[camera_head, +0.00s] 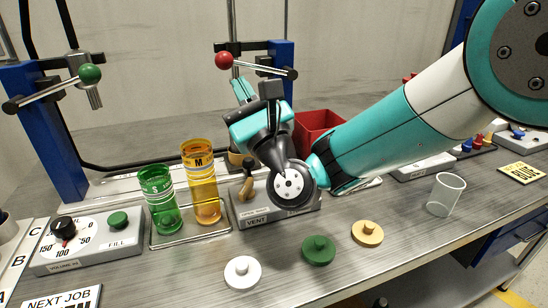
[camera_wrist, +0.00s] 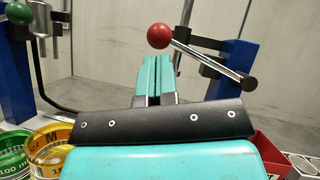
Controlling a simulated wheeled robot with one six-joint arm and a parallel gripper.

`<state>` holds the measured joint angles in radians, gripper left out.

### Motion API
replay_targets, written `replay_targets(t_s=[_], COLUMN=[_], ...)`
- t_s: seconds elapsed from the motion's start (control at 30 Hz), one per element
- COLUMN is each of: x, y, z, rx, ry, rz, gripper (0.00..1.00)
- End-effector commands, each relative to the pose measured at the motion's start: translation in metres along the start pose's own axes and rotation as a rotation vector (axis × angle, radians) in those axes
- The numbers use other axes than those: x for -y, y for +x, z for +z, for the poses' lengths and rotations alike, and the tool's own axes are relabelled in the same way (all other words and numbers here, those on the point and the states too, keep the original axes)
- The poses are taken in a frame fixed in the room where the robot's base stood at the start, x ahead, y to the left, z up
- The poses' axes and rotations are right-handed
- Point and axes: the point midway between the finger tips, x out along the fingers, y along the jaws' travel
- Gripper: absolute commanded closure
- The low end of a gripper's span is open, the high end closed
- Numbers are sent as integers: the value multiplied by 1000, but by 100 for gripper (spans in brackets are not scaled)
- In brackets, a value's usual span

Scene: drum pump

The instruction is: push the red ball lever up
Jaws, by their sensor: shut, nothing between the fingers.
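The red ball lever (camera_head: 224,60) is on the stand with the blue column at the back middle. In the wrist view the red ball (camera_wrist: 159,36) is just above and beyond my fingertips. My gripper (camera_head: 243,88) points up and away, with its teal fingers together and nothing between them. The fingers also show in the wrist view (camera_wrist: 157,68), below the ball. I cannot tell whether they touch the ball.
A green ball lever (camera_head: 89,74) is on the left stand. A green cup (camera_head: 160,200) and an amber cup (camera_head: 202,185) stand on a tray at the front left. A red bin (camera_head: 316,128) is behind my arm. White, green and tan lids (camera_head: 368,233) lie in front.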

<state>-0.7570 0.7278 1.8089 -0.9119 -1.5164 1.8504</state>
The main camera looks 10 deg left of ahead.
Motion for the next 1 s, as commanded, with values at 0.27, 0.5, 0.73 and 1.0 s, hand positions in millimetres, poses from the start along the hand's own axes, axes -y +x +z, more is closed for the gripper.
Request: replay_targets(t_s=[0.27,0.5,0.73,1.0], x=[-1,-1,-1,0], y=[-44,-77,-97,-105], z=[-8,-7,-3,-1], rx=[-1,-2,-2,-57], ry=[-3,-4,-3,-222], rz=[-4,-4,-3,136], gripper=[100,100,100,100])
